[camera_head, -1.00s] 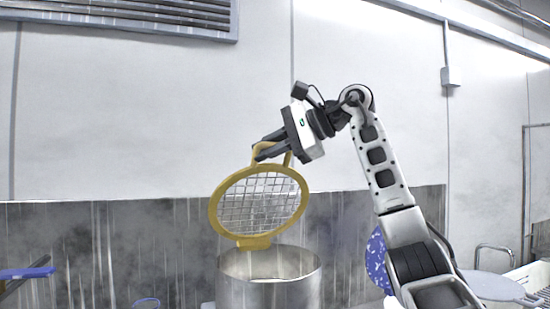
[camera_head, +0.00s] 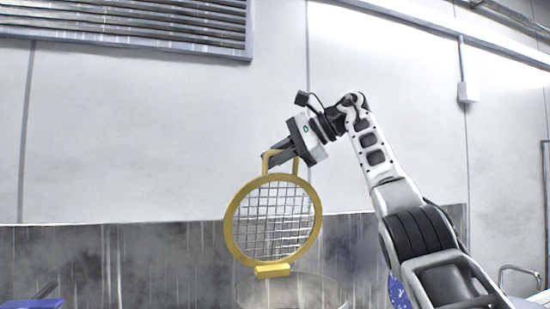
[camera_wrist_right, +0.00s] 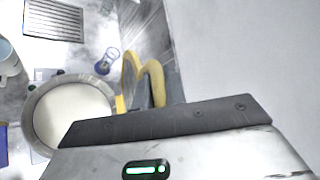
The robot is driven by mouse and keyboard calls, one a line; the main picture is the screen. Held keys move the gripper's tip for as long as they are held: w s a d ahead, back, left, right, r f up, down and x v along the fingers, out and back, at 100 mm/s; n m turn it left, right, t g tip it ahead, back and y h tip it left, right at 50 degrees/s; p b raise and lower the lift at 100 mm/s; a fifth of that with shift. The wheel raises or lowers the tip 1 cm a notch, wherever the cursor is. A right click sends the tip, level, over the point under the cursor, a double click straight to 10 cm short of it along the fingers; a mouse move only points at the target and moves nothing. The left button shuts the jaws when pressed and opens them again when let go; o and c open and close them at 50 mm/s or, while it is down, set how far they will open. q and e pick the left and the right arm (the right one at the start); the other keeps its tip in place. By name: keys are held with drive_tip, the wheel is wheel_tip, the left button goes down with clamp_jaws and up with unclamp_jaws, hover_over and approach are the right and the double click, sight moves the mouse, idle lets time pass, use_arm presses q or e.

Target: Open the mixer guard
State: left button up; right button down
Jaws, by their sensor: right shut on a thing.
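The mixer guard (camera_head: 230,224) is a round yellow ring with a wire mesh and a handle loop on top. It stands close to upright above the steel mixer bowl (camera_head: 292,292), joined at a yellow hinge block (camera_head: 272,271) at its lower edge. My right gripper (camera_head: 272,160) is shut on the handle at the top of the guard. In the right wrist view the yellow handle (camera_wrist_right: 154,82) lies at the fingers, and the open round bowl (camera_wrist_right: 72,120) is below left. My left gripper is not in view.
A plain wall (camera_head: 120,140) with a vent grille (camera_head: 130,25) stands behind. A blue object (camera_head: 35,303) shows at the lower left edge. In the right wrist view a blue-rimmed clear vessel (camera_wrist_right: 107,61) stands near the guard.

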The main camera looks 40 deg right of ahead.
drive_tip(key=shift+f, duration=0.15)
drive_tip(key=c, duration=1.5)
unclamp_jaws()
drive_tip(key=shift+d, duration=0.1)
drive_tip(key=shift+o, duration=0.2)
drive_tip(key=v, duration=1.2)
drive_tip(key=shift+w, duration=0.1)
